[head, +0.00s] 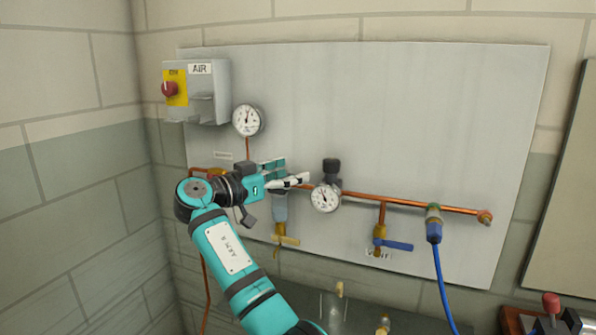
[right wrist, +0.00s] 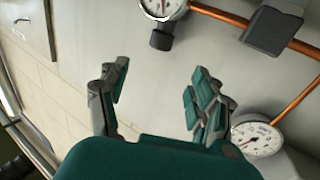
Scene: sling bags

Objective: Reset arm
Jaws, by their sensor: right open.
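My right arm rises from the bottom of the head view and bends toward the wall panel (head: 440,120). My right gripper (head: 292,174) points right in front of the panel's pipework, left of the lower gauge (head: 325,198). In the right wrist view its two green-padded fingers (right wrist: 160,78) are spread apart, with nothing between them but bare panel behind. The gripper partly covers the pipe and the fitting above the filter bowl (head: 280,207). I cannot tell how far the fingers are from the pipework. My left gripper is not in view.
An AIR box (head: 212,106) with a red knob (head: 170,89) and an upper gauge (head: 247,120) are at left. A copper pipe (head: 400,203) runs right to a blue-handled valve (head: 397,245) and blue hose (head: 442,285). The upper panel is clear.

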